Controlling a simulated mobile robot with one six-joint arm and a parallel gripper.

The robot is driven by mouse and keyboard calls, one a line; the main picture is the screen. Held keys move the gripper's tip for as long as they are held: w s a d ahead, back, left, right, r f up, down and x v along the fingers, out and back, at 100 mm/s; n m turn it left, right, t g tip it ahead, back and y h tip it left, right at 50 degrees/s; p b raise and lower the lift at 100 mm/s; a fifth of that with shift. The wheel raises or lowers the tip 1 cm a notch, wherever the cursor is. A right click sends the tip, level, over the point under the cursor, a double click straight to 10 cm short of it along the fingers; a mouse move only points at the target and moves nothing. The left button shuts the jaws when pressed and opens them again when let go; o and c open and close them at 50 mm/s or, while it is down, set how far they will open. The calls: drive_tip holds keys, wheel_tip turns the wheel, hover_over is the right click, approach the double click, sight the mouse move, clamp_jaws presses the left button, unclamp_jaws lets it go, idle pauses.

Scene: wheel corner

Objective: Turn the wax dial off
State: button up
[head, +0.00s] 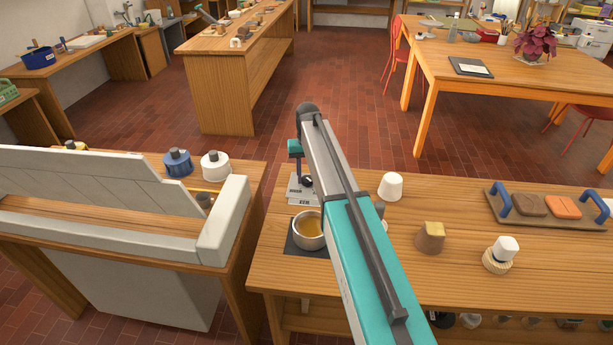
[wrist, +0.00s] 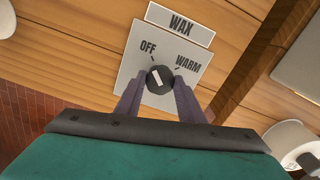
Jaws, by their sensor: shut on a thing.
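The wax dial (wrist: 161,80) is a round dark knob with a white mark, on a pale plate (wrist: 131,68) lettered OFF and WARM beside a WAX label (wrist: 180,22). In the wrist view the white mark slants toward the upper left, roughly to the OFF side. My gripper (wrist: 159,84) is shut on the knob, with one dark finger on each side. In the head view the plate (head: 296,188) stands on the workbench behind the wax pot, and my arm hides part of it.
A metal pot of amber wax (head: 309,231) sits on a dark mat (head: 291,240) near the dial. A white cup-shaped piece (head: 391,186), a brown block (head: 430,238) and a white-topped jar (head: 501,254) stand to the right. A grey-walled wheel table (head: 222,222) is at left.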

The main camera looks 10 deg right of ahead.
sight(307, 178)
drive_tip(key=shift+w+r, duration=0.15)
drive_tip(key=shift+w, duration=0.05)
drive_tip(key=o, duration=0.8)
drive_tip(key=shift+o, duration=1.2)
drive_tip(key=shift+s, duration=0.1)
wheel_tip(307, 178, up, 14)
drive_tip(key=b, duration=0.2)
drive_tip(key=shift+b, duration=0.4)
drive_tip(key=shift+s+f, duration=0.15)
drive_tip(key=shift+f, duration=0.1)
